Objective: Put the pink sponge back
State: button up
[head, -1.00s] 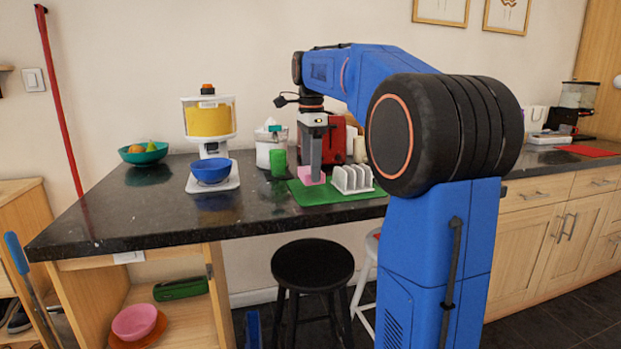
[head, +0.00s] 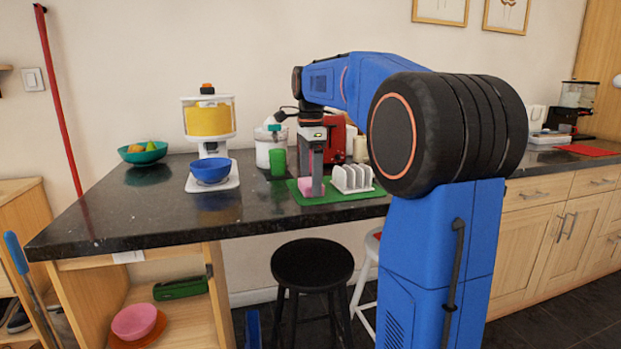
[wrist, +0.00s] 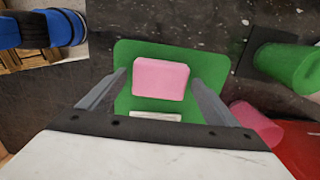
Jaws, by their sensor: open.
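The pink sponge (wrist: 161,79) lies on a green mat (wrist: 127,100) on the dark counter. In the head view the sponge (head: 305,187) shows partly behind my gripper's fingers, at the left part of the mat (head: 345,196). My gripper (wrist: 160,88) points down over the sponge, with a finger on each side and a visible gap to both. It is open and empty. In the head view my gripper (head: 312,180) is low at the mat, to the left of a white rack (head: 352,179).
A green cup (head: 278,162) stands behind the mat on the left. A dispenser (head: 209,118) with a blue bowl (head: 210,171) stands farther left. A red appliance (head: 335,142) is behind my gripper. The counter's front left is clear.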

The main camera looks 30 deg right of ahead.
aim_at(310, 182)
jog(key=shift+r, duration=0.15)
notch_tip(310, 182, up, 12)
dwell(0.4)
jog(key=s+a+f+n+t, duration=0.2)
jog(key=s+a+f+n, duration=0.9)
jog(key=s, duration=0.4)
jog(key=s+a+f+n+t, duration=0.1)
jog(key=s+f+n, duration=0.4)
jog(key=f, duration=0.5)
jog(key=s+a+f+n+t, duration=0.1)
jog(key=s+a+f+n, duration=0.2)
jog(key=s+f, duration=0.7)
jog(key=shift+s+a+f+n+t, duration=0.15)
jog(key=shift+a+f+n+t, duration=0.35)
jog(key=shift+n, duration=0.6)
jog(key=shift+d, duration=0.15)
